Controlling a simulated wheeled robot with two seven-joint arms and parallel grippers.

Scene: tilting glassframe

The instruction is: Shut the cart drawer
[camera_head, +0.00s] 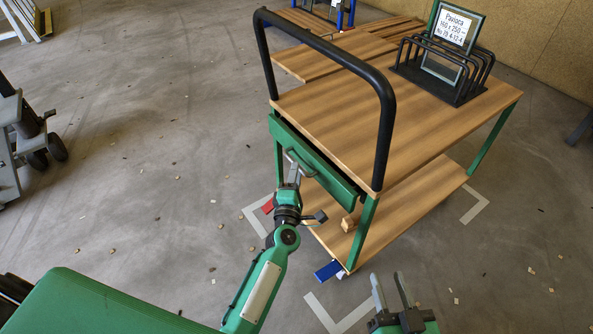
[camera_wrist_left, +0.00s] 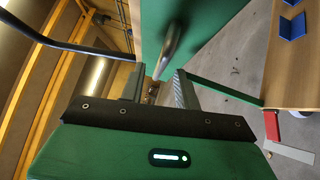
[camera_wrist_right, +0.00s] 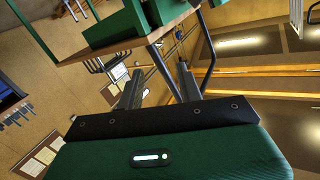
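The cart (camera_head: 345,105) has a wooden top, a lower shelf and a black push bar. Its green drawer (camera_head: 325,172) is under the top's near left edge, with a metal handle (camera_head: 301,163) on the front. I cannot tell exactly how far the drawer stands out. My left gripper (camera_head: 293,175) is at the handle. In the left wrist view the handle (camera_wrist_left: 171,47) reaches between the spread fingers (camera_wrist_left: 160,88), against the green front (camera_wrist_left: 215,25); contact is unclear. My right gripper (camera_head: 391,291) is open and empty, low beside the cart's near corner.
A black rack (camera_head: 440,75) with a framed sign (camera_head: 457,27) stands on the cart top. The black push bar (camera_head: 385,110) rises above the drawer side. Open floor (camera_head: 120,170) lies to the left.

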